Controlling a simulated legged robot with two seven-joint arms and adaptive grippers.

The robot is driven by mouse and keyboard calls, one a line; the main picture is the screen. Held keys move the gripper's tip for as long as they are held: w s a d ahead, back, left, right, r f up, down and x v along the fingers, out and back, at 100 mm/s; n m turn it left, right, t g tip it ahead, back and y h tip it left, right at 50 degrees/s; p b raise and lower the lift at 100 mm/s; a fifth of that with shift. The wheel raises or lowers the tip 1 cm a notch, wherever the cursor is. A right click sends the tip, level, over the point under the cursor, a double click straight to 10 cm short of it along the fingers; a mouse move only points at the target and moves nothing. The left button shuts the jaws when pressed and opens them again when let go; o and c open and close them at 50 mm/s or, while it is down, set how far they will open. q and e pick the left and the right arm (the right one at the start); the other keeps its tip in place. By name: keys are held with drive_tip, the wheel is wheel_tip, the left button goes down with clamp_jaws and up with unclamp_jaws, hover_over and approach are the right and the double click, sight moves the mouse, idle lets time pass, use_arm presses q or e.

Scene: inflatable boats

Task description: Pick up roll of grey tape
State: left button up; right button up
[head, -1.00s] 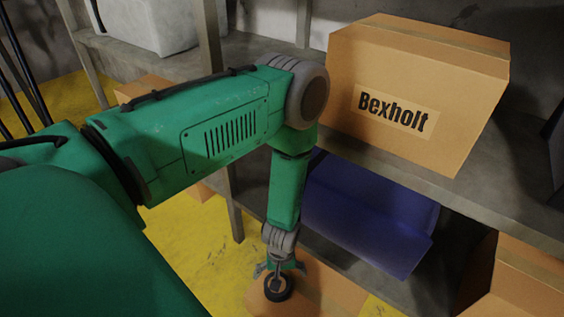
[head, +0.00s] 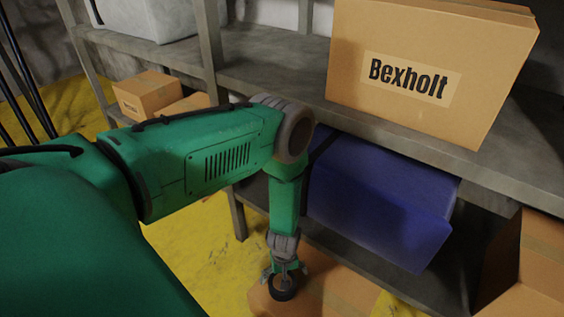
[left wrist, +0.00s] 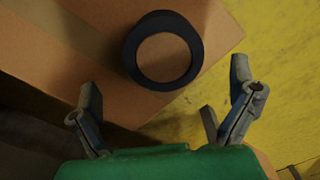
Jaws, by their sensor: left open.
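A roll of dark grey, nearly black tape (left wrist: 160,19) lies flat near the corner of a cardboard box (left wrist: 215,30) in the left wrist view. The box surface shows through its hole. In the head view the roll (head: 283,294) is directly below my left gripper (head: 284,270), partly covered by it. In the left wrist view my left gripper (left wrist: 165,90) has its fingers spread wide, with the roll ahead of and between the fingertips. Nothing is between the fingers; the roll looks apart from them. My right gripper is not in view.
A metal shelf (head: 270,65) holds a large "Bexholt" box (head: 425,70). A blue bin (head: 375,200) sits on the lower shelf, close right of my left forearm. More cardboard boxes (head: 150,92) stand at the left back. The yellow floor (head: 200,255) is open.

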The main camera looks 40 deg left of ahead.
use_arm(q)
drive_tip(key=f+b, duration=0.2)
drive_tip(key=f, duration=0.2)
drive_tip(key=shift+s, duration=0.2)
drive_tip(key=shift+f, duration=0.35)
drive_tip(key=shift+a, duration=0.3)
drive_tip(key=shift+d, duration=0.1)
drive_tip(key=c, duration=1.1)
drive_tip(key=shift+d+r, duration=0.1)
drive_tip(key=shift+c, duration=1.2)
drive_tip(key=shift+d, duration=0.1)
drive_tip(key=shift+r, duration=0.15)
